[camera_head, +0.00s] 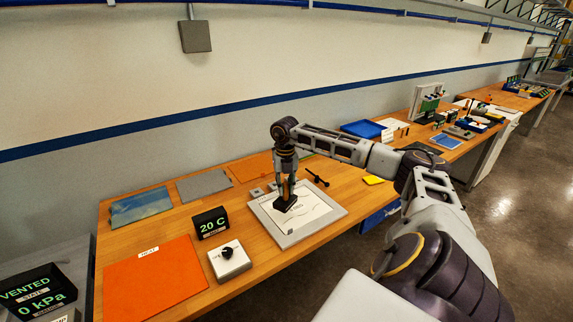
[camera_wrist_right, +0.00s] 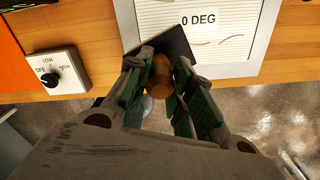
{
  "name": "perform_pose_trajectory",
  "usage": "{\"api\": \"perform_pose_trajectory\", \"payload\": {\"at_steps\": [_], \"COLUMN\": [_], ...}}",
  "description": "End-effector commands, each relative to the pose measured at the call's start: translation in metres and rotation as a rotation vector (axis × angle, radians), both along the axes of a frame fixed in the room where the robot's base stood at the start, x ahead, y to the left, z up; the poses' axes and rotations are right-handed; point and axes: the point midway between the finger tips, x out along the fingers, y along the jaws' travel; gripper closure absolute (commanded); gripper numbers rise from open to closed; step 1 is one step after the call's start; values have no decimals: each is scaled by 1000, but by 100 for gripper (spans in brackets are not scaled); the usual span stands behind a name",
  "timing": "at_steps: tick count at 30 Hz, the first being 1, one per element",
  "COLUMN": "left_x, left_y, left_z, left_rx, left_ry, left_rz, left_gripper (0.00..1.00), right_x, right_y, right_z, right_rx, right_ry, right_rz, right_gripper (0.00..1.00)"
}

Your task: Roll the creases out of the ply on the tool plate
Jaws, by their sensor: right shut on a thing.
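The grey tool plate (camera_head: 338,211) lies on the wooden bench, with the white ply (camera_head: 312,212) on it. In the right wrist view the ply (camera_wrist_right: 232,48) carries a "0 DEG" label and a few thin curved lines that look like creases. My right gripper (camera_head: 287,190) is shut on the wooden handle (camera_wrist_right: 160,78) of a tool with a dark, flat head (camera_wrist_right: 177,42). The dark head is over the left part of the ply; whether it touches cannot be told. The gripper hides part of the ply. My left gripper is not in view.
A black, bar-like tool (camera_head: 318,177) lies behind the plate. An orange heat mat (camera_head: 150,280), a dial box (camera_head: 229,260) and a "20 C" display (camera_head: 210,223) stand to the left. Blue and grey sheets lie behind them. A blue tray (camera_head: 362,129) is farther right.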

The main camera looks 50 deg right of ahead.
Motion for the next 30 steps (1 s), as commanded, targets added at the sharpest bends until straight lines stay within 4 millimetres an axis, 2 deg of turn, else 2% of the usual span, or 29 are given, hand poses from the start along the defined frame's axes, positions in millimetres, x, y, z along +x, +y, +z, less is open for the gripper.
{"api": "perform_pose_trajectory", "payload": {"at_steps": [30], "left_x": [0], "left_y": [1], "left_z": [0], "left_rx": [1], "left_ry": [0], "left_rz": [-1], "left_gripper": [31], "right_x": [14], "right_y": [6], "right_z": [0], "right_rx": [0], "right_ry": [1], "right_rz": [379], "right_gripper": [96]}}
